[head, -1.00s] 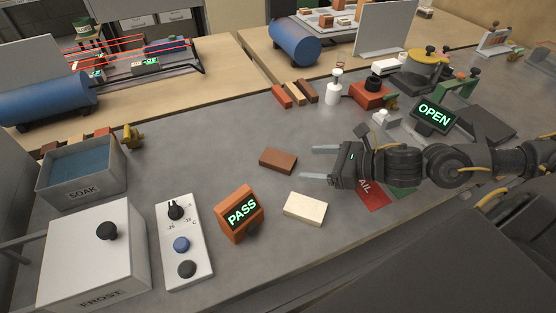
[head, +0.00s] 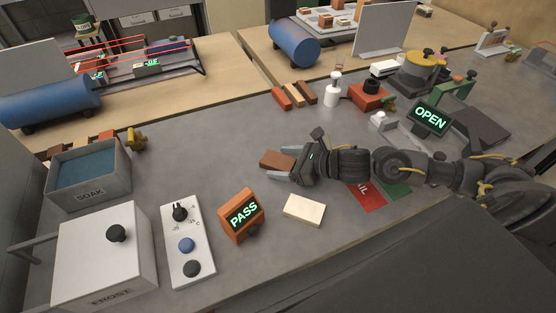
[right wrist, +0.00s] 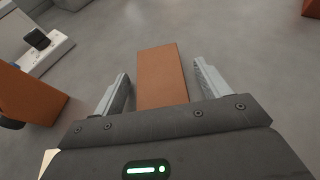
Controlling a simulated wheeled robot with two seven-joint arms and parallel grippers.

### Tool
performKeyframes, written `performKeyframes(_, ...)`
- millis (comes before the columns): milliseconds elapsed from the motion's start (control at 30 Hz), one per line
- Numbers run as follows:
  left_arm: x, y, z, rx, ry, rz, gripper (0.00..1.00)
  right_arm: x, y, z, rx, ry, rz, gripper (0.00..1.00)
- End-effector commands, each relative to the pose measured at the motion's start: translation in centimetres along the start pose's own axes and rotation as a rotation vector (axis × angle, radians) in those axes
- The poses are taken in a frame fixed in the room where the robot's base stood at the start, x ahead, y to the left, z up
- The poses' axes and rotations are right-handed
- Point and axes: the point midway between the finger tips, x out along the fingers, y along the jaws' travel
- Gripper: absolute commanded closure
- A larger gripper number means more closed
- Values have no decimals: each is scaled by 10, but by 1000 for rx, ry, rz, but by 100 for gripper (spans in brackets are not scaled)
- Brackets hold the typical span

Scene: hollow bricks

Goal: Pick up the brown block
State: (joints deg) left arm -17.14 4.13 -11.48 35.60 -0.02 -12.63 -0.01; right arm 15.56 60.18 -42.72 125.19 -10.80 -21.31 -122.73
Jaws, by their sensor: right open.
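The brown block (head: 274,160) lies flat on the grey bench, left of centre in the head view. My right gripper (head: 279,163) is open, with its fingers over the near end of the block. In the right wrist view the brown block (right wrist: 162,78) lies between the two open fingers of my right gripper (right wrist: 160,88), with a gap on either side. The block's near end is hidden by the gripper body. My left gripper is not in view.
A cream block (head: 304,209) and the orange PASS display (head: 241,214) stand nearer the front edge. The red FAIL mat (head: 367,196) lies under my right arm. A white dial panel (head: 187,245), FROST box (head: 100,250) and SOAK tub (head: 90,194) are to the left.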

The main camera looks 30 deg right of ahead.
Motion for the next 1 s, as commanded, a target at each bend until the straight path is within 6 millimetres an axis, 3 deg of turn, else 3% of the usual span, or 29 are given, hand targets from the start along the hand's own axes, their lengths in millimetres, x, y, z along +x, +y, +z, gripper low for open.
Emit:
performKeyframes(267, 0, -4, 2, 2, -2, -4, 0, 2, 0, 0, -1, 1, -1, 27)
performKeyframes(667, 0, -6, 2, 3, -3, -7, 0, 2, 0, 1, 0, -1, -1, 78)
performKeyframes(1000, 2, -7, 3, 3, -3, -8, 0, 0, -1, 5, -1, -3, -2, 78)
